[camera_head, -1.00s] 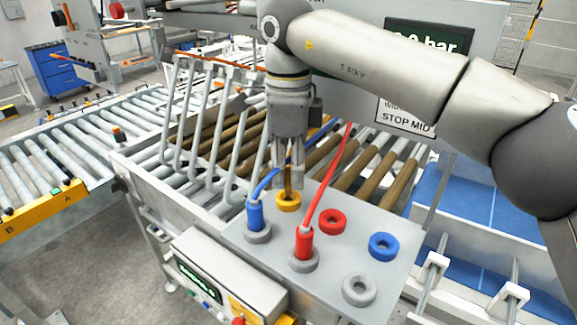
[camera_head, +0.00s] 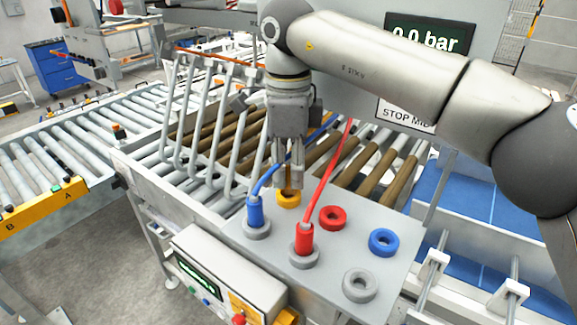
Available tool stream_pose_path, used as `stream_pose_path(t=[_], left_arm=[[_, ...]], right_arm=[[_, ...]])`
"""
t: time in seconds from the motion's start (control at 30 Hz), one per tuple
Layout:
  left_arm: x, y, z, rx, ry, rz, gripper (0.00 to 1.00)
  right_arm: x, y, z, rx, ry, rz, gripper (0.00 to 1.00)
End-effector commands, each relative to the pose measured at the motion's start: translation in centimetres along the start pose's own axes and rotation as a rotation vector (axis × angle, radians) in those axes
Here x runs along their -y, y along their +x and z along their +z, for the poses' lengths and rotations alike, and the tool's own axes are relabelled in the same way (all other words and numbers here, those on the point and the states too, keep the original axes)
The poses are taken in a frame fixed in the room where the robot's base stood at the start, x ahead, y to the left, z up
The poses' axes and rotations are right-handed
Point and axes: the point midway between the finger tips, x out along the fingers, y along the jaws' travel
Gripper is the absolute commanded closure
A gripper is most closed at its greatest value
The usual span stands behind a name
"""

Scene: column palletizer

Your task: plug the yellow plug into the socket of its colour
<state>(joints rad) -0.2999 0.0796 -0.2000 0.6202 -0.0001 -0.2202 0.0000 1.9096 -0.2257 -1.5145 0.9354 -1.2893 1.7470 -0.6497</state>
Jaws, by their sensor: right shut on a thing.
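The yellow socket ring (camera_head: 288,199) sits at the back of the grey panel (camera_head: 310,281). My right gripper (camera_head: 289,185) points down directly above this ring, its fingers close together. They are shut on the yellow plug, which is mostly hidden between the fingers; only a little yellow shows there. I cannot tell whether the plug's tip is inside the ring. My left gripper is not in view.
A blue plug (camera_head: 255,214) and a red plug (camera_head: 304,238) stand in grey rings, their cables close to my fingers. Red (camera_head: 332,218), blue (camera_head: 384,242) and grey (camera_head: 360,285) rings are empty. A control box (camera_head: 225,275) stands at the front.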

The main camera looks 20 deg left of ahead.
Motion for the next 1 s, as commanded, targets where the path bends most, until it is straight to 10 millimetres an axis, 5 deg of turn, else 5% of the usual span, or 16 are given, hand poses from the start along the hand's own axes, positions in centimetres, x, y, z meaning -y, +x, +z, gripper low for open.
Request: stream_pose_path(t=[1.0], left_arm=[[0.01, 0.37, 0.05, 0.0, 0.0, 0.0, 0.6]], right_arm=[[0.01, 0.8, 0.0, 0.0, 0.0, 0.0, 1.0]])
